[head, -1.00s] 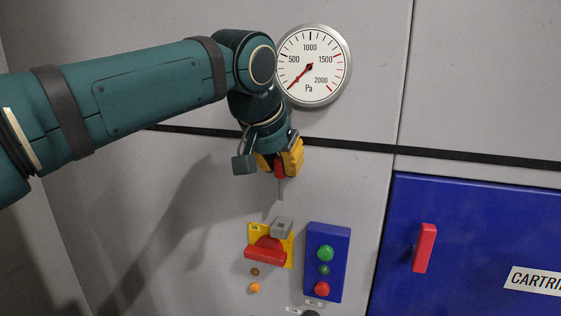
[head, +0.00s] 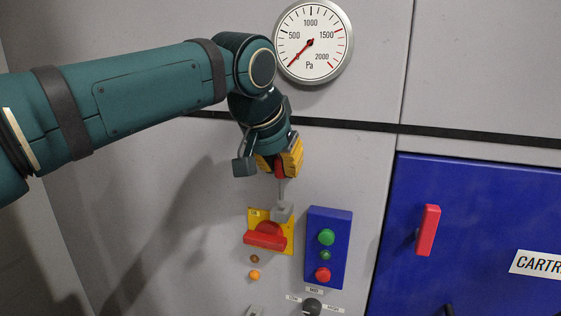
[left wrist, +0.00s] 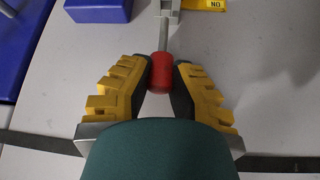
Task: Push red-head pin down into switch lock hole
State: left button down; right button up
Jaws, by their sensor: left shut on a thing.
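My left gripper (head: 279,166) is shut on the red head of the pin (head: 280,172), with the thin grey shank pointing down. The left wrist view shows the red head (left wrist: 160,72) between the yellow fingers. Below it is the switch, with a yellow plate (head: 256,216), a red handle (head: 265,236) and a grey lock block (head: 282,213) at its upper right. The shank's lower end meets the top of the block. The hole itself is hidden, and I cannot tell how far the tip is inside. My right gripper is not in view.
A blue button box (head: 328,247) stands just right of the switch. A round gauge (head: 313,42) is on the wall above the gripper. A blue door (head: 480,220) with a red handle (head: 428,230) is farther right. A dark knob (head: 312,306) sits below.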

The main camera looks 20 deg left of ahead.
aim_at(280, 189)
pick_arm(q)
jog(key=shift+f+b, duration=1.9)
jog(key=shift+f, duration=0.65)
jog(key=c, duration=0.9)
grip_release()
jog(key=shift+c, duration=0.2)
jog(key=v, duration=1.2)
jog(key=shift+f, duration=0.1)
